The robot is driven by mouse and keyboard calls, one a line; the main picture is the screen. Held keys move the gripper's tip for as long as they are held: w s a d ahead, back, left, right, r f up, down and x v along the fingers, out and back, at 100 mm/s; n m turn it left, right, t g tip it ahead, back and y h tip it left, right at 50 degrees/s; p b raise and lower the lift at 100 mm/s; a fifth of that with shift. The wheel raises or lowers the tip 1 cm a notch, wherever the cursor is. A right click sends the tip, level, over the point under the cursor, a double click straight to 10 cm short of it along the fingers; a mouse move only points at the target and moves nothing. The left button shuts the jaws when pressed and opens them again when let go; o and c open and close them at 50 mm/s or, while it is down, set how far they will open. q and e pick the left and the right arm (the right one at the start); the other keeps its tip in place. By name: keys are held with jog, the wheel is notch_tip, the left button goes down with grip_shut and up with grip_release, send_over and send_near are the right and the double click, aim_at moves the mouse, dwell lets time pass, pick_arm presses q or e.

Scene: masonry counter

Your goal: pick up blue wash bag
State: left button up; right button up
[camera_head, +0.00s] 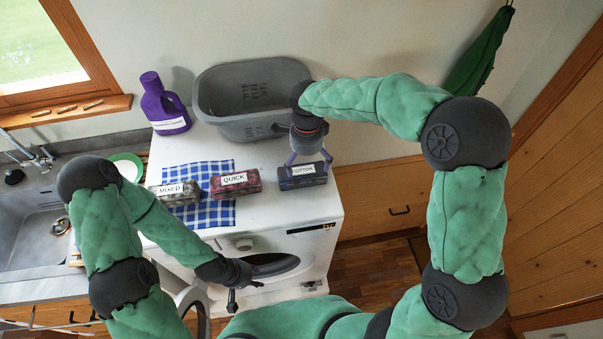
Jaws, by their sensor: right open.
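The blue wash bag (302,182) is a dark blue block with a white label that seems to read COTTON. It lies on the right part of the white washing machine top (270,215). My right gripper (308,163) points down over the bag, its fingers spread towards the bag's two ends. I cannot tell whether they touch it. My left gripper (246,296) is low in front of the machine, near the round door opening, empty with its fingers apart.
A red QUICK bag (235,184) and a grey-brown MIXED bag (174,194) lie on a blue checked cloth (208,217) to the left. A grey basket (250,92) and purple bottle (164,105) stand behind. The machine's front door (195,307) hangs open.

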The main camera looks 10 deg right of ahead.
aim_at(303, 174)
notch_tip(303, 174, down, 2)
jog(key=shift+s+f, duration=0.1)
jog(key=shift+f, duration=0.05)
jog(key=shift+w+f, duration=0.2)
jog(key=shift+f, duration=0.35)
jog(key=f, duration=0.2)
jog(key=a+f, duration=0.1)
jog(key=f, duration=0.1)
jog(key=shift+s, duration=0.1)
jog(key=shift+f, duration=0.4)
jog(key=shift+d, duration=0.1)
jog(key=c, duration=1.1)
